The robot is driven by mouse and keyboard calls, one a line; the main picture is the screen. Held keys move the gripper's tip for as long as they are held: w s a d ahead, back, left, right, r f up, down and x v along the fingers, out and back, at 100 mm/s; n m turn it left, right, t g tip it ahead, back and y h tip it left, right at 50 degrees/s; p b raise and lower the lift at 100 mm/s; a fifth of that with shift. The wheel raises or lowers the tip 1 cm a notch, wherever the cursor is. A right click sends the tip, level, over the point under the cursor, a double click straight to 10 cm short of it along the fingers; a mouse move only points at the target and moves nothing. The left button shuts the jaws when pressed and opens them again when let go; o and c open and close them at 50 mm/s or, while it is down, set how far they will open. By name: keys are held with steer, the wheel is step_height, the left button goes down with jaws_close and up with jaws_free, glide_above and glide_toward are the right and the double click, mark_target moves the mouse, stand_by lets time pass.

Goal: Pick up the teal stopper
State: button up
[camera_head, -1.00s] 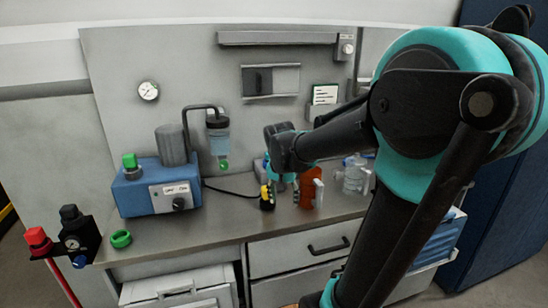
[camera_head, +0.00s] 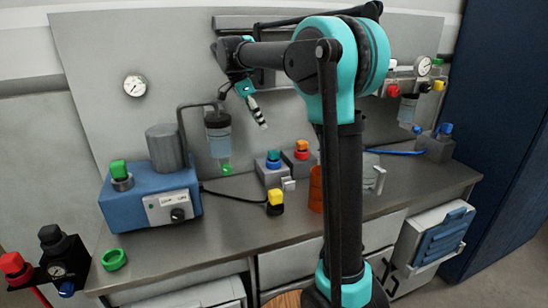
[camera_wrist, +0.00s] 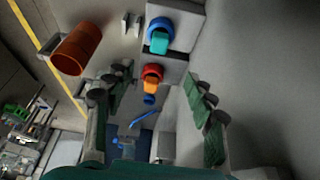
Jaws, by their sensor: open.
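My gripper (camera_head: 262,122) is above the counter, a little left of and above the stopper in the head view. In the wrist view my gripper (camera_wrist: 156,78) has its fingers spread wide, with nothing held between them. The stopper lies beyond the fingertips, apart from them.
A red-and-orange stopper (camera_head: 301,151) sits on a neighbouring block. An orange cup (camera_head: 316,190) is to the right, partly behind my arm. A yellow-and-black item (camera_head: 275,202) stands in front. The blue machine (camera_head: 150,198) is at left. The counter front is partly clear.

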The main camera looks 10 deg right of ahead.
mark_target(274, 151)
steer(key=x, duration=1.5)
steer(key=shift+s+a, duration=0.1)
steer(key=shift+s, duration=0.05)
jaws_close()
steer(key=shift+r, duration=0.1)
